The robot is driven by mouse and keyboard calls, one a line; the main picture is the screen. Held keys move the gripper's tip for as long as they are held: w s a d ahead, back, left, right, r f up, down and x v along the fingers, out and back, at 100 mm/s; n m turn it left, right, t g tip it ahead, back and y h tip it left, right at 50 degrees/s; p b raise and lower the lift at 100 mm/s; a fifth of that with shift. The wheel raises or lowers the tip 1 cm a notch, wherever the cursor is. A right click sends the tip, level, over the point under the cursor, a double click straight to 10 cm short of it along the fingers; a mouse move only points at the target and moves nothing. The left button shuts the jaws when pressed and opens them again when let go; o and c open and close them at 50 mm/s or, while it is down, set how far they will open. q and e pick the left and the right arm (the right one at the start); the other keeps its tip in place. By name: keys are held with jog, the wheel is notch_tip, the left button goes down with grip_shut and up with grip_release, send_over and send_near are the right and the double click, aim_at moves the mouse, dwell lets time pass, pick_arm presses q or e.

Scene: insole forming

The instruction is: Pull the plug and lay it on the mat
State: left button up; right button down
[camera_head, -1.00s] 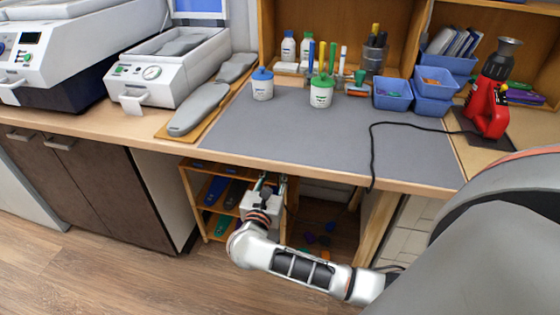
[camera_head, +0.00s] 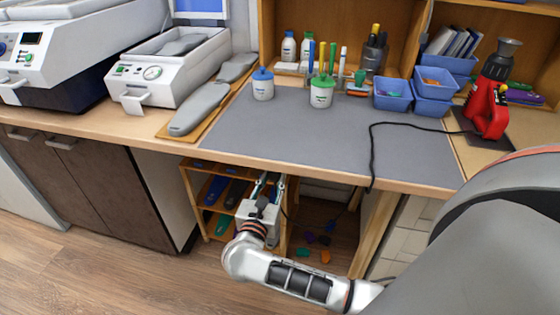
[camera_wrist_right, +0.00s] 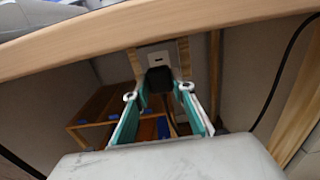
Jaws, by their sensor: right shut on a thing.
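The black plug (camera_wrist_right: 160,79) is in front of a white socket (camera_wrist_right: 159,58) under the tabletop in the right wrist view. I cannot tell whether its pins are still in the socket. My right gripper (camera_wrist_right: 160,92), with teal finger pads, is shut on the plug from both sides. In the head view this gripper (camera_head: 268,184) is below the bench's front edge, and its tips and the plug are hard to make out. The grey mat (camera_head: 300,140) lies on the bench top, above the gripper. My left gripper is not in view.
A black cord (camera_head: 371,150) runs from the red tool (camera_head: 487,108) over the mat and down past the bench edge (camera_head: 330,176). Two lidded jars (camera_head: 321,97) and blue bins (camera_head: 392,97) stand along the back. Shelves (camera_head: 190,195) stand below.

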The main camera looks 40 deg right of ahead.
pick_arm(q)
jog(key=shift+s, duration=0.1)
pick_arm(e)
jog(key=shift+v, duration=2.1)
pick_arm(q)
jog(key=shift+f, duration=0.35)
pick_arm(e)
send_near(274, 177)
jog(key=shift+v, duration=1.9)
